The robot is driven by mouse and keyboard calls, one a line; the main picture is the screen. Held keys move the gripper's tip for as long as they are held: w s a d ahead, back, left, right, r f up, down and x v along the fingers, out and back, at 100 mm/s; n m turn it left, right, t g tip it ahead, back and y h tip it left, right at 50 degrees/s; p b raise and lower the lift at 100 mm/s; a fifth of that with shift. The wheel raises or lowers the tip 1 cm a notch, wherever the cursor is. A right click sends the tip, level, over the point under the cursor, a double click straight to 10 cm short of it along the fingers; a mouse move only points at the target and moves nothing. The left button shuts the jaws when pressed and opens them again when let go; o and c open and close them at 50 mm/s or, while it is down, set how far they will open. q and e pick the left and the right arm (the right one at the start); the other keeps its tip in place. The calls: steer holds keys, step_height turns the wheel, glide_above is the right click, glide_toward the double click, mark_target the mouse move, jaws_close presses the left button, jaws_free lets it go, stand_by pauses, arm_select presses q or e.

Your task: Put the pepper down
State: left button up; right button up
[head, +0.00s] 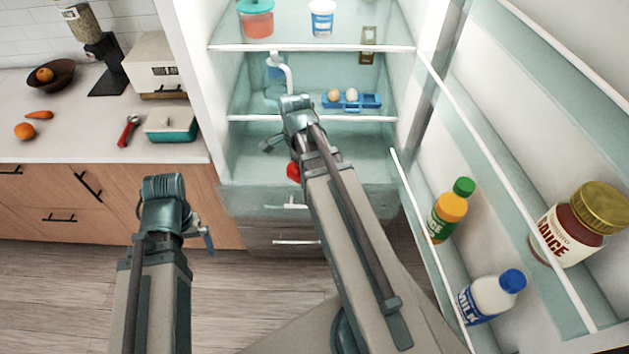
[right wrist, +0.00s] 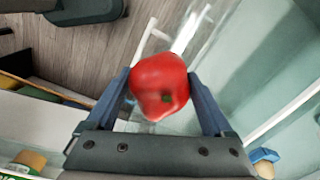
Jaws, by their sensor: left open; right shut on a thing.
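A red pepper (right wrist: 158,86) sits between the two blue fingers of my right gripper (right wrist: 160,92), which is shut on it. In the head view, a small part of the pepper (head: 293,172) shows beside my right arm, which hides the rest. My right gripper (head: 283,155) reaches into the open fridge at the level of its lowest shelf (head: 350,150). I cannot tell whether the pepper touches any surface. My left gripper (head: 205,238) is open and empty, low in front of the counter; its fingers show only partly.
Upper fridge shelves hold a blue egg tray (head: 368,101), a white tub (head: 322,18) and a teal-lidded jar (head: 257,20). The door at right holds a juice bottle (head: 448,215), milk (head: 490,298) and a sauce jar (head: 580,225). The lowest shelf looks clear right of my arm.

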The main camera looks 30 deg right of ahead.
steer(key=w+d+r+p, duration=0.1)
steer(key=w+d+r, duration=0.1)
steer(key=w+d, duration=0.5)
step_height(320, 180, down, 13)
steer(key=d+b, duration=0.1)
steer(key=b, duration=1.2)
steer(key=shift+w+d+f, duration=0.15)
steer(key=shift+d, duration=0.15)
step_height(320, 180, down, 10)
steer(key=b, duration=1)
steer(key=shift+f, duration=0.1)
